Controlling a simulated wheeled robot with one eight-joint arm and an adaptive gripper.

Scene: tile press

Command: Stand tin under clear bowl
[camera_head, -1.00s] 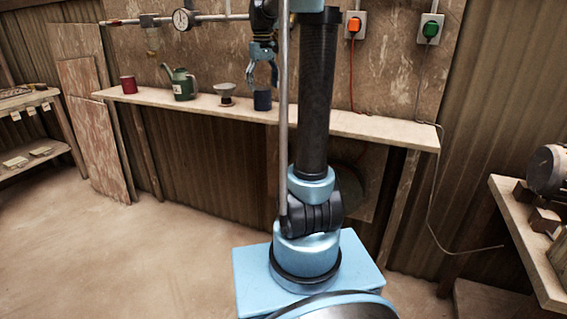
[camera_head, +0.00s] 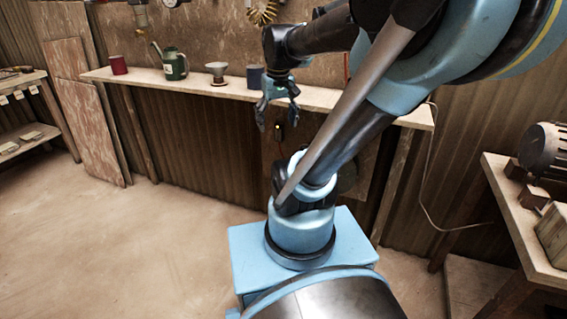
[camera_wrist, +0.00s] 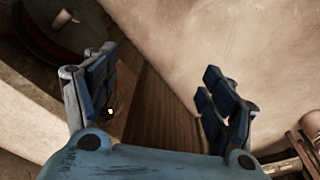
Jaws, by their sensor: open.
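A blue tin (camera_head: 254,76) stands upright on the long wall shelf (camera_head: 160,83), just left of my wrist. A red tin (camera_head: 118,65) stands near the shelf's left end. Which tin is meant I cannot tell. A small clear bowl (camera_head: 141,17) seems to hang under the wall pipe at the top left, above the shelf, partly cut off. My gripper (camera_head: 277,111) hangs in front of the shelf's front edge, fingers down, apart from the blue tin. In the wrist view my gripper (camera_wrist: 163,90) is open and empty, with no tin between its fingers.
A green watering can (camera_head: 173,64) and a pale funnel-like cup (camera_head: 216,72) stand on the shelf between the tins. A bench with a motor (camera_head: 545,152) is at the right. The floor (camera_head: 150,230) is clear.

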